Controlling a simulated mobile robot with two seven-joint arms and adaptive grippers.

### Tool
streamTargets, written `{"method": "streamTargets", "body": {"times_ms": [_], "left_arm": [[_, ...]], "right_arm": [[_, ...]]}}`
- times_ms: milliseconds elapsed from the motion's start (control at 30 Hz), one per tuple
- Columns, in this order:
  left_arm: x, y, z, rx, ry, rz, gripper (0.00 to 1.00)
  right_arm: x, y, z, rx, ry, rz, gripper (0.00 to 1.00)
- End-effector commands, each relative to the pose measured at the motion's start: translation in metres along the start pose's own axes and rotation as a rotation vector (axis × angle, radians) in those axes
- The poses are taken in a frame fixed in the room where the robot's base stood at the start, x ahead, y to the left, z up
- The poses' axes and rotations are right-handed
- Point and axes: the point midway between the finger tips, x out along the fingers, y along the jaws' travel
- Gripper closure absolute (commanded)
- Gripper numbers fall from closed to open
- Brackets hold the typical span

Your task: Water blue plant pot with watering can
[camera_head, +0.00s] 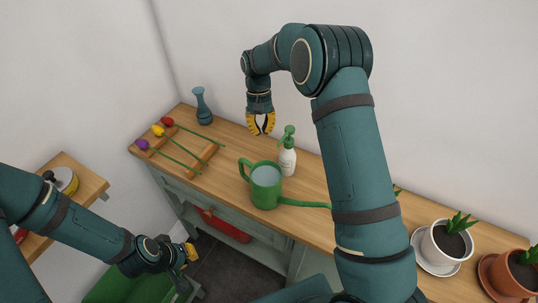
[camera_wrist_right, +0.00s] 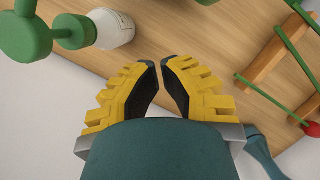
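The green watering can (camera_head: 266,188) stands upright on the wooden worktop, its handle to the left and its long spout to the right. It appears to hold pale water. My right gripper (camera_head: 261,130) hangs above and behind the can, pointing down and clear of it. In the right wrist view its yellow fingers (camera_wrist_right: 160,62) have close tips, a small gap and nothing between them. My left gripper (camera_head: 193,254) is low in front of the worktop, away from the can; its finger gap is unclear. No blue plant pot shows; my right arm covers part of the worktop where some leaves peek out.
A white spray bottle (camera_head: 287,160) with a green top stands right behind the can. A blue vase (camera_head: 202,107) and a wooden rack (camera_head: 196,160) with flowers are at left. A white pot (camera_head: 441,243) and a terracotta pot (camera_head: 508,276) stand at right.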

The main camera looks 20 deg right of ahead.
Motion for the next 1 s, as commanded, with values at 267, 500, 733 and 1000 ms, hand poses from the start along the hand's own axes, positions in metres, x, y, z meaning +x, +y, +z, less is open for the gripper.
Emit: {"method": "streamTargets", "body": {"times_ms": [267, 500, 733, 1000], "left_arm": [[0.002, -0.001, 0.0, -0.001, 0.0, -0.001, 1.0], [0.003, -0.002, 0.001, -0.001, 0.0, -0.001, 1.0], [0.001, -0.001, 0.0, -0.001, 0.0, -0.001, 1.0], [-0.001, 0.0, 0.0, 0.0, 0.0, 0.0, 1.0]], "right_arm": [[0.033, 0.0, 0.0, -0.001, -0.004, 0.002, 1.0], [0.08, 0.0, 0.001, -0.001, -0.004, 0.002, 1.0], [0.103, 0.0, 0.016, -0.002, 0.0, 0.001, 1.0], [0.11, 0.0, 0.036, -0.001, 0.0, 0.001, 1.0]]}}
